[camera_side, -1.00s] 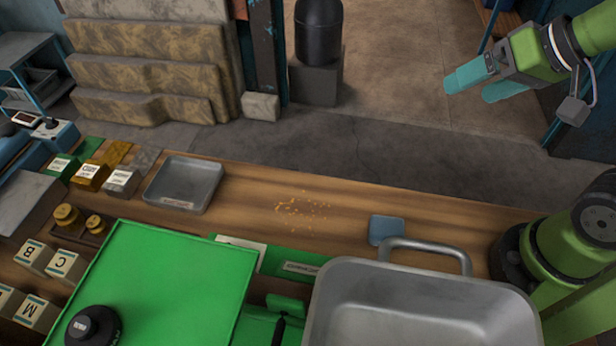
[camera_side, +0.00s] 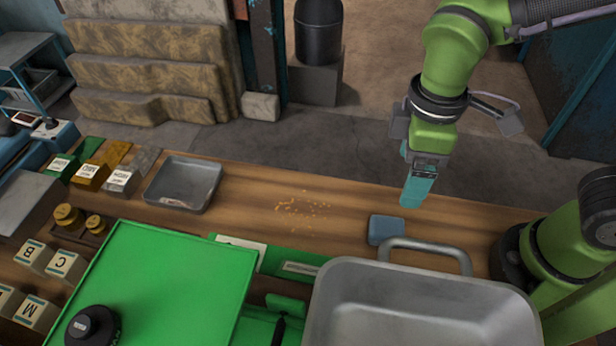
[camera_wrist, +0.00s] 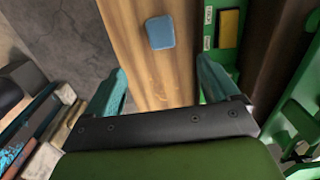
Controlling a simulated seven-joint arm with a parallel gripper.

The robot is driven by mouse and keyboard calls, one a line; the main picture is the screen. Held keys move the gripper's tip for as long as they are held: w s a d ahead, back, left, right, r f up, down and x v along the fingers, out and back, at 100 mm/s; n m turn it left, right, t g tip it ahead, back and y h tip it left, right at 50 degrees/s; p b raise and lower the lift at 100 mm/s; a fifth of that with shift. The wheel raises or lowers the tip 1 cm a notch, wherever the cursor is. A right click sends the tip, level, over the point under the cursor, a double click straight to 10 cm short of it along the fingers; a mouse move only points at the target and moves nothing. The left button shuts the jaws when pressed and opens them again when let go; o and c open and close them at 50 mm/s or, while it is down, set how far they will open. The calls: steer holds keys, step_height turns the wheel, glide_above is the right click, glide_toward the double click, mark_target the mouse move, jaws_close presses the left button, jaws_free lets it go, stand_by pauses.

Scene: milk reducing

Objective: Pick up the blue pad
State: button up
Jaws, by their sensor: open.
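The blue pad (camera_side: 386,229) lies flat on the wooden bench, just behind the handle of a large metal pan. In the wrist view the blue pad (camera_wrist: 160,33) is ahead of my fingers, near the top middle. My gripper (camera_side: 417,190) hangs above the bench, pointing down, a little behind and to the right of the pad in the side view. Its teal fingers are apart and empty in the wrist view (camera_wrist: 165,88). Nothing touches the pad.
The large metal pan (camera_side: 340,275) with its raised handle (camera_side: 432,246) stands close in front of the pad. Yellow crumbs (camera_side: 302,208) lie on the bench to its left. A shallow metal tray (camera_side: 184,184) and a green board (camera_side: 160,270) are farther left. The bench (camera_side: 335,195) around the crumbs is otherwise clear.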

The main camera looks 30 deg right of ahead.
glide_above(388, 227)
steer(key=f, duration=1.1)
steer(key=shift+s+d+f, duration=0.15)
steer(key=shift+d+f, duration=0.05)
steer(key=shift+a+f, duration=0.2)
steer(key=shift+f, duration=2.5)
steer(key=c, duration=1)
steer(key=shift+r, duration=0.1)
steer(key=shift+c, duration=0.2)
step_height(388, 227, up, 10)
